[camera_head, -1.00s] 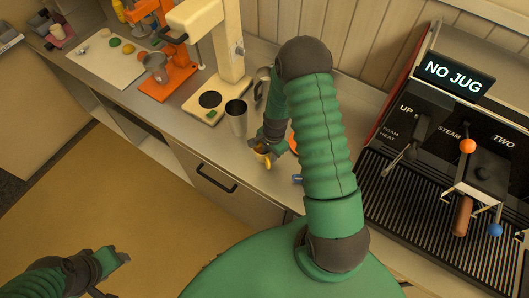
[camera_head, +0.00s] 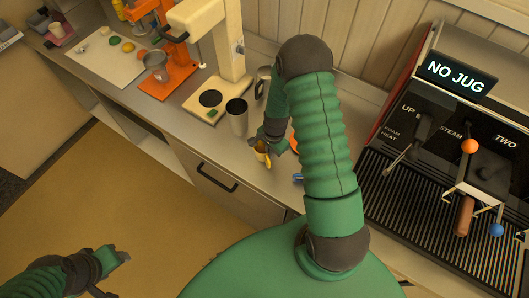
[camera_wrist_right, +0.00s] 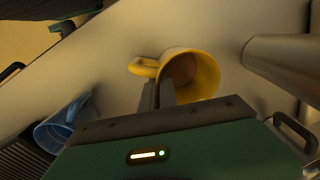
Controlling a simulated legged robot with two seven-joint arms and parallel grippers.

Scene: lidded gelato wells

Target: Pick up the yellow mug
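The yellow mug (camera_wrist_right: 205,72) lies in front of my right gripper in the right wrist view, its open mouth showing and its handle (camera_wrist_right: 143,67) to the left. My right gripper (camera_wrist_right: 158,92) has its two fingers close together at the mug's handle-side wall; they look shut on it. In the head view the right gripper (camera_head: 262,150) is low over the counter, and only a small part of the yellow mug (camera_head: 268,159) shows past it. My left gripper (camera_head: 122,256) is at the lower left over the floor, away from the counter; its fingers are too small to read.
A blue mug (camera_wrist_right: 62,125) is on the other side, and an orange item (camera_head: 293,143) is partly hidden by my arm. The espresso machine (camera_head: 440,150) is at the right.

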